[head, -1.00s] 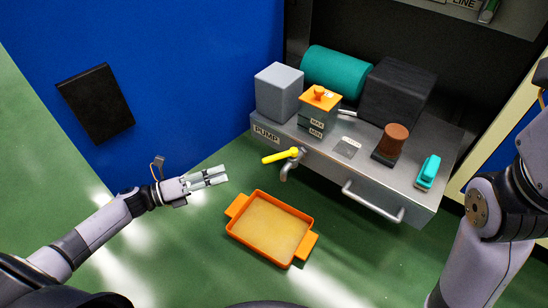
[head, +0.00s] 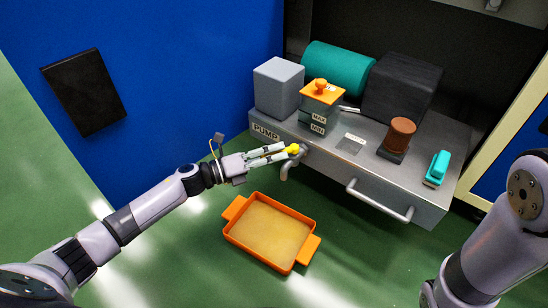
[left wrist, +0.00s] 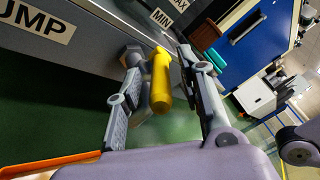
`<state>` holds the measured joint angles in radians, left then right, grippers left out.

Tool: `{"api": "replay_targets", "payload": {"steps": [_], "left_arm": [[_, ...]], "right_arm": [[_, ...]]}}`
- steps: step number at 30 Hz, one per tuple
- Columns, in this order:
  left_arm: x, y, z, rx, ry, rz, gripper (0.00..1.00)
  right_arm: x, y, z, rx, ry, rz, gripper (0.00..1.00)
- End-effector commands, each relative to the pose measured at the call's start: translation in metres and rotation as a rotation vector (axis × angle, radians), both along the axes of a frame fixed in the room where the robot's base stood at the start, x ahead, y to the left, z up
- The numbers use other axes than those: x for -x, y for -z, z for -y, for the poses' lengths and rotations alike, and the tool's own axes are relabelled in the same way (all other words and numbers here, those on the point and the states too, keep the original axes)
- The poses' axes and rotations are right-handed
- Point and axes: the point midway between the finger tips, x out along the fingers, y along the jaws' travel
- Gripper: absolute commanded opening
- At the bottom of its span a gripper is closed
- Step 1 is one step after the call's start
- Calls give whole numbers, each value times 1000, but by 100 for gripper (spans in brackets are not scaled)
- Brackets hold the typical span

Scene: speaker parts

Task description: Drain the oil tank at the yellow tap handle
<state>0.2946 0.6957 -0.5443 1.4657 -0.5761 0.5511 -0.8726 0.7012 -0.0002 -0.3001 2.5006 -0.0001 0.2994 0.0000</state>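The yellow tap handle (head: 294,149) is on the grey tap (head: 287,172) at the front of the pump bench. My left gripper (head: 282,152) is at the handle with one finger on each side. In the left wrist view the handle (left wrist: 160,82) stands between the open fingers, with a gap visible on both sides. The oil tank (head: 319,116), marked MAX and MIN with an orange lid, stands on the bench above the tap. An orange tray (head: 255,255) with a yellowish inside lies on the floor below. My right gripper is out of view.
The bench (head: 375,180) has a front handle bar (head: 380,203). On it are a grey box (head: 278,88), a teal cylinder (head: 338,68), a black block (head: 401,86), a brown knob (head: 400,134) and a teal switch (head: 438,167). Green floor is clear around the tray.

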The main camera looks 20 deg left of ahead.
Motion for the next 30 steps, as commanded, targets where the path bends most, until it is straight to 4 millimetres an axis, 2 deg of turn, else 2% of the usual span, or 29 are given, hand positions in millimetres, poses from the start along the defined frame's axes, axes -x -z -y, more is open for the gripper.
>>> {"api": "replay_targets", "payload": {"steps": [8,24,30], "left_arm": [[-1,0,2,-1,-1,-1,36],[-1,0,1,-1,-1,-1,1],[-1,0,1,0,0,0,0]], "right_arm": [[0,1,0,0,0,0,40],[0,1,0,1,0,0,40],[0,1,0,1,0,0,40]]}}
